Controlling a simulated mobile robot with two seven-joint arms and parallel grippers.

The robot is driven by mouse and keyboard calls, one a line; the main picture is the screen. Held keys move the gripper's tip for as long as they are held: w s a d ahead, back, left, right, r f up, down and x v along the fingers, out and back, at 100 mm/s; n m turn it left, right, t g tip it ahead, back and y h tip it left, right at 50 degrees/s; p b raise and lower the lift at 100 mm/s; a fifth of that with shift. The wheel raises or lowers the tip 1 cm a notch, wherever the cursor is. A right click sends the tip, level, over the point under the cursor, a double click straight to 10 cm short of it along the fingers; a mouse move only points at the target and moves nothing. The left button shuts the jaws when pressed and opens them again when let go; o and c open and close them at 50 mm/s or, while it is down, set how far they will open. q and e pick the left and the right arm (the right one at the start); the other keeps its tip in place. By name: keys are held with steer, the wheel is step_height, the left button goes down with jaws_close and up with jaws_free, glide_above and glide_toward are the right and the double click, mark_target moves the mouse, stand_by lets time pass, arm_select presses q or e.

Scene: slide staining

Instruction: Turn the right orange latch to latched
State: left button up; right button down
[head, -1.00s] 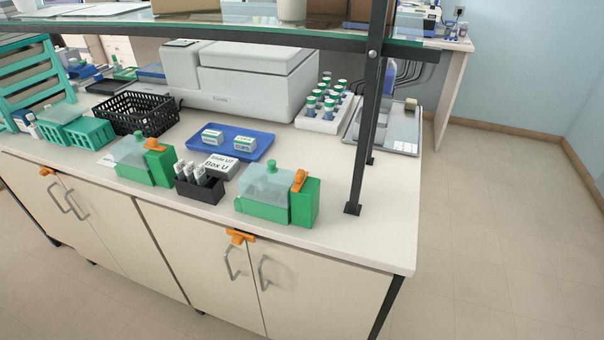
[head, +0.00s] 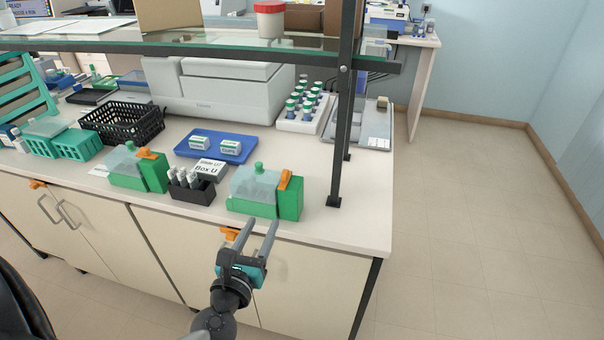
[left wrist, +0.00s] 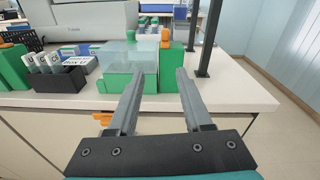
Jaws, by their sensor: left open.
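Two green boxes with clear lids stand on the bench. The right green box (head: 252,206) bears an upright, slightly tilted orange latch (head: 285,180) on its right block; this latch also shows in the left wrist view (left wrist: 165,39). The left green box (head: 125,182) has a tilted orange latch (head: 149,153). Another orange latch (head: 229,234) sits at the top of the cabinet doors below the right box; it shows partly in the left wrist view (left wrist: 102,119). My left gripper (head: 261,223) is open and empty, in front of the bench edge near the right box. My right gripper is out of view.
A dark slide rack (head: 192,192) stands between the boxes. A blue tray (head: 238,155) with small boxes lies behind. A black shelf post (head: 338,150) rises right of the right box. The bench's right front corner is clear.

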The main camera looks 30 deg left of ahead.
mark_target(283, 176)
arm_select(q)
steer(key=shift+m+t, duration=0.5)
steer(key=shift+m, duration=0.2)
steer(key=r+x, duration=0.1)
steer(key=x, duration=0.9)
steer(key=r+x, duration=0.1)
steer(key=x, duration=0.4)
steer(key=shift+w+d+r+p, duration=0.3)
steer(key=shift+d+p, duration=0.05)
steer(key=shift+p, duration=0.05)
jaws_close()
